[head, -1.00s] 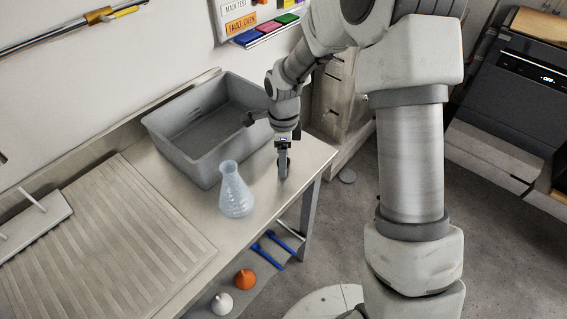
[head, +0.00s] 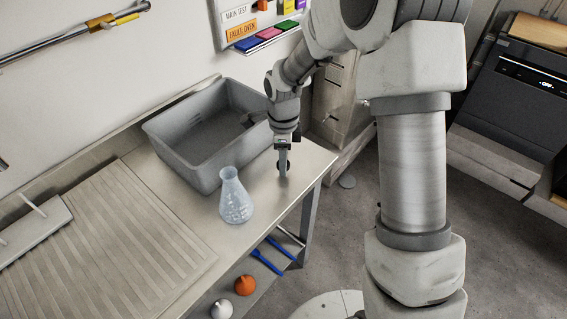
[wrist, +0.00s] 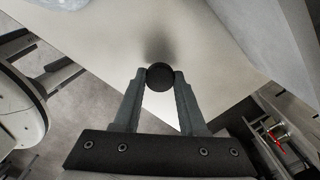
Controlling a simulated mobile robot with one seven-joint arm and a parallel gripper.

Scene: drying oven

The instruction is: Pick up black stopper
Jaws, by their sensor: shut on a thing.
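The black stopper (wrist: 160,76) is a small round dark piece between my fingertips in the wrist view. My gripper (wrist: 160,80) is shut on it, one finger on each side. A dark shadow lies on the bench top just beyond the stopper. In the head view my gripper (head: 283,170) points down at the bench's right end, to the right of the flask. There the stopper is mostly hidden by the fingers. I cannot tell whether the stopper still touches the bench.
A clear conical flask (head: 236,198) stands upright on the bench (head: 312,160), left of my gripper. A grey basin (head: 180,165) sits behind it. A ribbed draining surface (head: 120,225) lies left. Orange (head: 244,286) and white (head: 222,308) pieces and blue tools (head: 267,263) are on a lower shelf.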

